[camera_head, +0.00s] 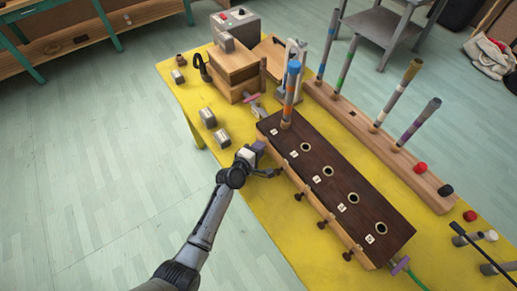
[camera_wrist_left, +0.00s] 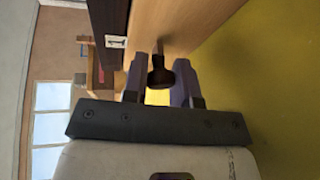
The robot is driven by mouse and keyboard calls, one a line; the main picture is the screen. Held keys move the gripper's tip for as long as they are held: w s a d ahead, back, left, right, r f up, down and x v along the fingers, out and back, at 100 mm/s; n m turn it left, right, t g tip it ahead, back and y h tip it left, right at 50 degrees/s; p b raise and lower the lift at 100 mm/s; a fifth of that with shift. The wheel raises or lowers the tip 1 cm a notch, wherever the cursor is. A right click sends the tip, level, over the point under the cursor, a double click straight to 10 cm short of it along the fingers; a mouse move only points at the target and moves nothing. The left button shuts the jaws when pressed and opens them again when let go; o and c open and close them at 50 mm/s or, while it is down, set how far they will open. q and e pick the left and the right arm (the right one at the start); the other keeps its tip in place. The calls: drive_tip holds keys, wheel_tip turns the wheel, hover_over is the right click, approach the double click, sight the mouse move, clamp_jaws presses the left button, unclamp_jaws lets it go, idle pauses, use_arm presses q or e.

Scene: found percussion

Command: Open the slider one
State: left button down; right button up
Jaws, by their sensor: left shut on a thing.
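A long wooden box (camera_head: 330,180) with a dark top, several numbered round holes and dark slider knobs along its near side stands on the yellow table. My left gripper (camera_head: 267,162) is at the box's near side, by its far end, at the endmost slider knob. In the left wrist view that dark knob (camera_wrist_left: 160,76) sits between the two fingers of my left gripper (camera_wrist_left: 160,84), which are shut on it. In the head view the gripper mostly hides this knob. My right gripper is not in view.
The other knobs, such as this one (camera_head: 299,196), stick out along the same side. A coloured tube (camera_head: 290,95) stands upright at the box's far end. A wooden rack (camera_head: 380,140) with more tubes lies behind. Small grey blocks (camera_head: 208,118) are on the yellow table (camera_head: 285,215).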

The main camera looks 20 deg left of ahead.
use_arm(q)
drive_tip(key=shift+s+a+p, duration=0.35)
drive_tip(key=shift+s+a, duration=0.1)
drive_tip(key=shift+s, duration=0.15)
drive_tip(key=shift+s+a+p, duration=0.3)
drive_tip(key=shift+s+a, duration=0.1)
drive_tip(key=shift+s, duration=0.2)
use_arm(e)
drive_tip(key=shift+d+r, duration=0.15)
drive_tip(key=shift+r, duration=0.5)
use_arm(q)
drive_tip(key=shift+f, duration=0.1)
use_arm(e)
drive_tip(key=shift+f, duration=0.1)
use_arm(q)
drive_tip(key=c, duration=0.9)
unclamp_jaws()
drive_tip(key=shift+s, duration=0.3)
drive_tip(key=p+v, duration=0.2)
drive_tip(key=v, duration=1.1)
drive_tip(key=shift+a+r+p, duration=0.1)
drive_tip(key=shift+r+p, duration=0.1)
drive_tip(key=shift+p, duration=0.2)
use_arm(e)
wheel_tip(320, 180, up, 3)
